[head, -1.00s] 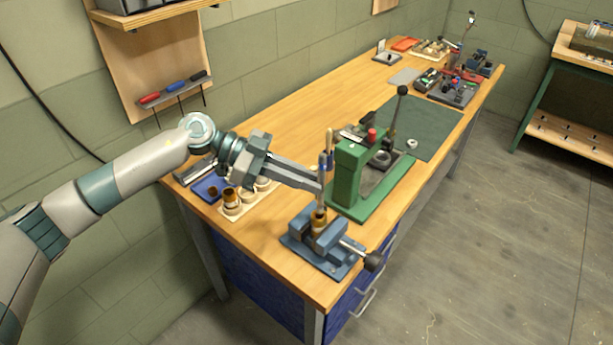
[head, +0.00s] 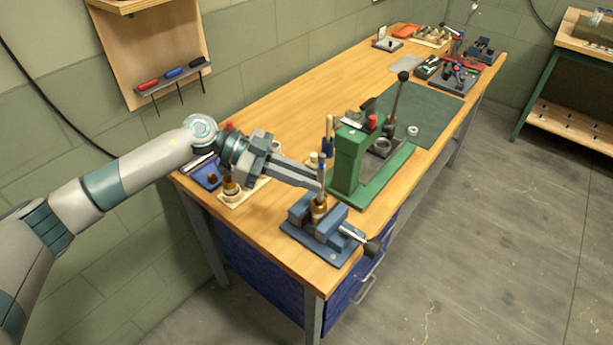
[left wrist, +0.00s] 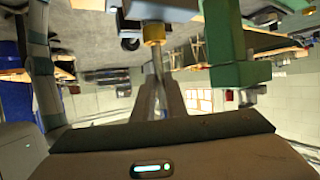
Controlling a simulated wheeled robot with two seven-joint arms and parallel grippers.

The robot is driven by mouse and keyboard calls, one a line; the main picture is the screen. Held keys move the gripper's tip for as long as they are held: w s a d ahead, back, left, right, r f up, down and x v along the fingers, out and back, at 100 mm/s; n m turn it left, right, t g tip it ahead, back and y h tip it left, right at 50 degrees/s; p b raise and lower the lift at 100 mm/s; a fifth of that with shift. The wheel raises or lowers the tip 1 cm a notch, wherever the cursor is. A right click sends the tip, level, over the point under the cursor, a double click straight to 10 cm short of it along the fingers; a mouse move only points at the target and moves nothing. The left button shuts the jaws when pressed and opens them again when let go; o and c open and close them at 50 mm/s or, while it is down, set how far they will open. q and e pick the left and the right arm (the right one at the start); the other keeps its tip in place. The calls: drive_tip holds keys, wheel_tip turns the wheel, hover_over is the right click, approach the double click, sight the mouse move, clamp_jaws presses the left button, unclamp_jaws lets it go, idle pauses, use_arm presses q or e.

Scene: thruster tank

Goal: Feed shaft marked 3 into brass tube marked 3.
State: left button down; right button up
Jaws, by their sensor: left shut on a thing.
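A thin grey shaft (head: 322,172) stands upright in my left gripper (head: 320,186), which is shut on it. A brass tube (head: 319,208) is clamped upright in the blue vise (head: 318,230) at the near end of the bench. The shaft is in line above the tube, its lower end at or inside the tube's mouth; how deep I cannot tell. In the left wrist view the shaft (left wrist: 157,62) runs between the fingers to the brass tube (left wrist: 153,33). No number marks are readable. My right gripper is out of view.
A green press (head: 347,165) stands close behind the vise, near my fingers. A blue tray (head: 207,175) and a pale rack (head: 240,196) with brass parts lie to the left under my arm. The vise handle (head: 372,247) sticks out right.

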use_arm(q)
drive_tip(key=c, duration=1.9)
unclamp_jaws()
drive_tip(key=shift+o, duration=1.1)
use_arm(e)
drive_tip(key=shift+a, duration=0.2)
use_arm(q)
drive_tip(key=shift+a, duration=0.1)
